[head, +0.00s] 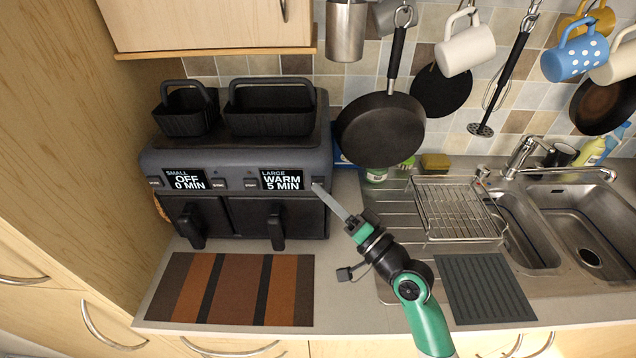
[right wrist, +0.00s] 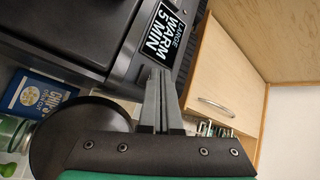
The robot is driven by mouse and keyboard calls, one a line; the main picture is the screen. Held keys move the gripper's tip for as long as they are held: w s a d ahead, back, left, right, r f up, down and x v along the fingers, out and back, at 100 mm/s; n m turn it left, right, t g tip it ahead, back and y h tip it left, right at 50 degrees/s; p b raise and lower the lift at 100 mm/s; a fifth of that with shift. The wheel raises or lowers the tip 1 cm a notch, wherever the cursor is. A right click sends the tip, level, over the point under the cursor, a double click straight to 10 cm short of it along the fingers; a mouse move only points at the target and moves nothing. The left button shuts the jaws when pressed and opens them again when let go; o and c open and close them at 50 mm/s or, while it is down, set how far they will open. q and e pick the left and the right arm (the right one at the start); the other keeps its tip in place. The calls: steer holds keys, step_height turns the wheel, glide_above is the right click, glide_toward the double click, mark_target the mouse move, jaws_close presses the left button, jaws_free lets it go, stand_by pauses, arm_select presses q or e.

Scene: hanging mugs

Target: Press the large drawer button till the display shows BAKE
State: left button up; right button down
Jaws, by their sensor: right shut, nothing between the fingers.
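The dark air fryer (head: 240,150) stands at the back left of the counter with two drawers in front. Its large display (head: 283,180) reads WARM 5 MIN, and its small display (head: 186,180) reads OFF 0 MIN. The large display also shows in the right wrist view (right wrist: 164,30). My right gripper (head: 318,187) is shut and empty, its fingertips at the panel just right of the large display. The button there is hidden by the fingertips, and I cannot tell whether they touch it. In the right wrist view the shut fingers (right wrist: 160,75) point at the panel beside the display. My left gripper is not in view.
Two black baskets (head: 270,107) sit on top of the fryer. A striped mat (head: 232,288) lies in front of it. Pans (head: 380,130) and mugs (head: 466,50) hang at the back. A wire rack (head: 455,208) stands by the sink (head: 590,230) on the right.

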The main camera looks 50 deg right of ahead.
steer(key=shift+w+d, duration=0.2)
steer(key=shift+d, duration=0.05)
stand_by(0.6)
steer(key=shift+s+a+p, duration=0.3)
steer(key=shift+s+a, duration=0.25)
steer(key=shift+a, duration=0.05)
steer(key=shift+a, duration=0.1)
steer(key=s+a+p, duration=0.2)
steer(key=s+a, duration=0.1)
steer(key=shift+s+a+p, duration=0.2)
steer(key=shift+a+p, duration=0.05)
steer(key=shift+p, duration=0.05)
stand_by(0.8)
